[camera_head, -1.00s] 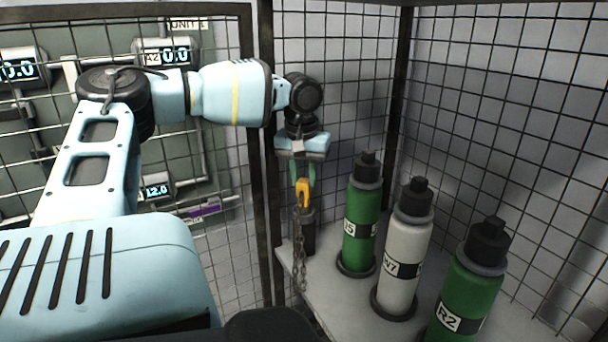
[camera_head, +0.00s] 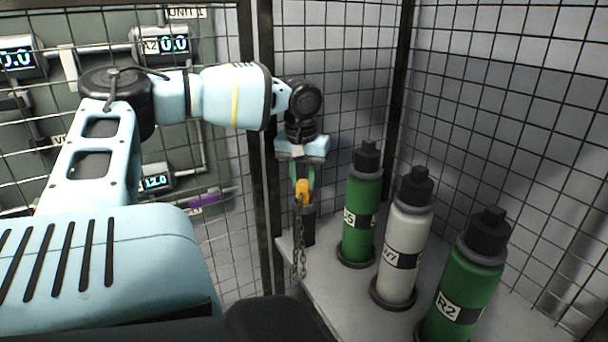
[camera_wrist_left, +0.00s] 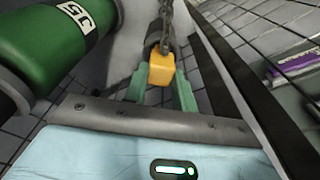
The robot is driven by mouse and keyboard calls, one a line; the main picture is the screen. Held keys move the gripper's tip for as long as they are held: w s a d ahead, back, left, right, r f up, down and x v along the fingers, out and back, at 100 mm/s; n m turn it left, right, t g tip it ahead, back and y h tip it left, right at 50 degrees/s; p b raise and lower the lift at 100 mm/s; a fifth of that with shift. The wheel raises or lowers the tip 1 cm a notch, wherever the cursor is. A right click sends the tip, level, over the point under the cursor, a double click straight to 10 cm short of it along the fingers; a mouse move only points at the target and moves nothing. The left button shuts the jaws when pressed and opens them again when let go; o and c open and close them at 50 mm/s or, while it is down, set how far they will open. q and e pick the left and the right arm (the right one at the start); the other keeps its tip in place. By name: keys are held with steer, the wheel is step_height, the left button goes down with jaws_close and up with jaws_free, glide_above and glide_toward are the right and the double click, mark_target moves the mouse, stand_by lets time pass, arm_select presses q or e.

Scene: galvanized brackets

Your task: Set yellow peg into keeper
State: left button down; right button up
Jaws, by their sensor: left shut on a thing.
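The yellow peg (camera_head: 302,190) hangs upright below my left gripper (camera_head: 303,172), whose green fingers are shut on it. In the left wrist view the peg (camera_wrist_left: 162,69) sits between the fingertips (camera_wrist_left: 160,84). A chain (camera_head: 299,245) hangs from the peg. The dark keeper (camera_head: 309,225) stands on the ledge by the fence post, directly below and behind the peg. The peg's lower end overlaps the keeper's top in the head view; I cannot tell whether it is inside. My right gripper is out of view.
A green bottle (camera_head: 360,195), a white bottle (camera_head: 407,230) and another green bottle (camera_head: 463,290) stand on the grey ledge (camera_head: 335,302), right of the keeper. Wire mesh (camera_head: 330,60) closes the back and right. Gauges show behind the left mesh.

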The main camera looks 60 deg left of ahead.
arm_select(q)
steer(key=shift+f, duration=0.15)
steer(key=c, duration=1.1)
jaws_free()
steer(key=shift+o, duration=0.2)
steer(key=r, duration=0.7)
steer(key=shift+s+d+r, duration=0.3)
steer(key=shift+s+r, duration=0.05)
